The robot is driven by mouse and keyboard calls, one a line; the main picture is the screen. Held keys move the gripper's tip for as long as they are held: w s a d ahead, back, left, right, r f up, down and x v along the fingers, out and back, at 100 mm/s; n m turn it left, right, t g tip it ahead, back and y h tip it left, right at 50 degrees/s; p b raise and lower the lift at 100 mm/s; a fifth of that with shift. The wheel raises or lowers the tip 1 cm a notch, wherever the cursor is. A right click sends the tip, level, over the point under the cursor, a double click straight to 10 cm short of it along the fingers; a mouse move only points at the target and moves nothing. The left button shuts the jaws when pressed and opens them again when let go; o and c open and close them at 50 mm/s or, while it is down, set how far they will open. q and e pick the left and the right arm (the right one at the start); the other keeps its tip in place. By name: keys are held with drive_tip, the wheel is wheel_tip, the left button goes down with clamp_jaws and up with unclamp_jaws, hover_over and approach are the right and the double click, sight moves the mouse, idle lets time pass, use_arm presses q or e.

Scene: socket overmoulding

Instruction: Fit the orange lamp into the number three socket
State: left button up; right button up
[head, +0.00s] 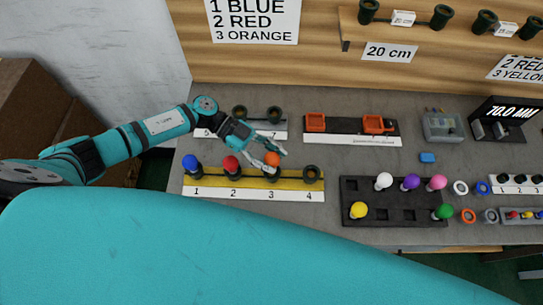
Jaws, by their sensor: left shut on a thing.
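The orange lamp (271,159) is between the fingers of my left gripper (278,162), which is shut on it. The lamp is at socket number three (272,173) on the yellow socket strip (212,187); I cannot tell whether it is seated in the socket or just above it. A blue lamp (190,161) stands at socket one and a red lamp (231,163) at socket two. Socket four (312,173) is empty. My right gripper is not in view.
A dark tray (392,213) at the right holds white, purple, pink, yellow and green lamps. Behind the yellow strip are another socket strip (273,130) and a board with orange fixtures (348,125). A sign (253,20) reads 1 blue, 2 red, 3 orange.

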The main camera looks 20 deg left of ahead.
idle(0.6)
use_arm(q)
drive_tip(key=shift+p, duration=0.4)
idle(0.4)
idle(0.4)
drive_tip(key=shift+f+b, duration=1.05)
drive_tip(key=shift+f, duration=0.2)
drive_tip(key=o, duration=1.1)
drive_tip(key=shift+a+r, duration=0.1)
drive_tip(key=shift+a, duration=0.05)
drive_tip(key=v, duration=1.1)
drive_tip(key=shift+a+r, duration=0.1)
drive_tip(key=shift+a, duration=0.2)
